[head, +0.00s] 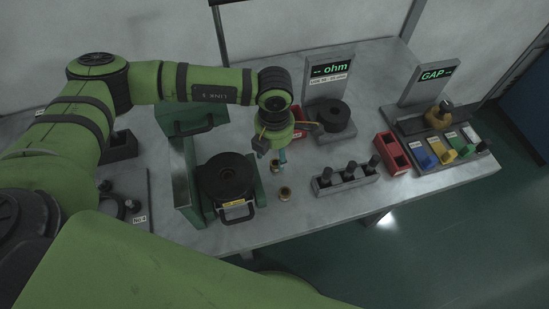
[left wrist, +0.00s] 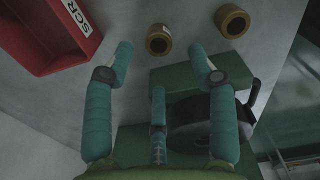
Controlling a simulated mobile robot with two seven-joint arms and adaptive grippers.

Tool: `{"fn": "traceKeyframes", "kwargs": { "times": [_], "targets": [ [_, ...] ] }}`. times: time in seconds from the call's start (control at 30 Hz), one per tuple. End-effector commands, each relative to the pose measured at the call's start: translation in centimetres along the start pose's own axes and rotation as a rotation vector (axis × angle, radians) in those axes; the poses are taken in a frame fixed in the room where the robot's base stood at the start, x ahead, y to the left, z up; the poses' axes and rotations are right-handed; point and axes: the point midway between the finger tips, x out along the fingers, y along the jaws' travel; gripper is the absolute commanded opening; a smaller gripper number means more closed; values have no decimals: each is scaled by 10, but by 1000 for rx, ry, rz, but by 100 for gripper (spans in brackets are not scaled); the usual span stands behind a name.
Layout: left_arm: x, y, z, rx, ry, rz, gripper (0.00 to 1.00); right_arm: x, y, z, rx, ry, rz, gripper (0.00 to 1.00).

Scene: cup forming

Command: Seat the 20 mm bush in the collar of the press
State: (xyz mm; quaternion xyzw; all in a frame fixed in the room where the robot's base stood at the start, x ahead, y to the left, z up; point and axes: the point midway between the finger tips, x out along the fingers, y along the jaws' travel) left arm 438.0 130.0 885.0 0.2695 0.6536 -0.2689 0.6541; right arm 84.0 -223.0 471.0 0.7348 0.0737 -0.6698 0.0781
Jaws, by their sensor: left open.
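Two short brass bushes stand on the bench in the head view, one just below my left gripper (head: 277,165) and one nearer the front edge (head: 285,194). In the left wrist view, one bush (left wrist: 158,39) appears between the fingertips and the other bush (left wrist: 232,21) beyond the right fingertip. Their sizes cannot be read. My left gripper (head: 274,152) is open and empty above the bench; its teal fingers also show in the left wrist view (left wrist: 160,52). A green fixture with a round black body (head: 226,176), probably the press, stands left of the bushes. I cannot make out its collar.
A grey rack with several dark pegs (head: 345,180) stands right of the bushes. Behind are an "ohm" display (head: 330,70) and a black round stand (head: 333,114). A red bin (head: 392,153) and coloured trays are right. A red box (left wrist: 50,30) shows at wrist-view left.

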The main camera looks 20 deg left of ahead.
Motion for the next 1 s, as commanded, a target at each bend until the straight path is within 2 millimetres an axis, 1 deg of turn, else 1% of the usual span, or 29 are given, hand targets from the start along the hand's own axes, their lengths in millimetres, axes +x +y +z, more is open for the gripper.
{"fn": "traceKeyframes", "kwargs": {
  "times": [0.03,0.13,0.2,0.3,0.4,0.57,0.67,0.7,0.73,1.0],
  "targets": [
    [3,-1,0,-1,4,-1,57,-8,0,0,0,0,0,40],
    [19,-1,3,-1,4,-1,57,-18,0,-1,0,0,0,40],
    [31,-1,3,-3,3,-1,57,-18,0,-2,0,0,0,40],
    [41,0,4,-1,1,0,57,-20,0,-2,0,0,0,40],
    [45,0,3,-1,1,0,57,-20,0,-2,0,0,0,40],
    [45,0,3,-1,1,0,57,-19,0,-2,0,0,0,40],
    [45,0,3,-1,1,0,21,-19,0,-2,0,0,0,40],
    [45,0,3,-1,1,0,5,-19,0,-2,0,0,0,40],
    [44,0,3,-1,1,0,0,-19,0,-2,0,0,0,40],
    [44,0,3,-2,1,0,0,-19,0,-2,0,1,0,40]
  ]
}}
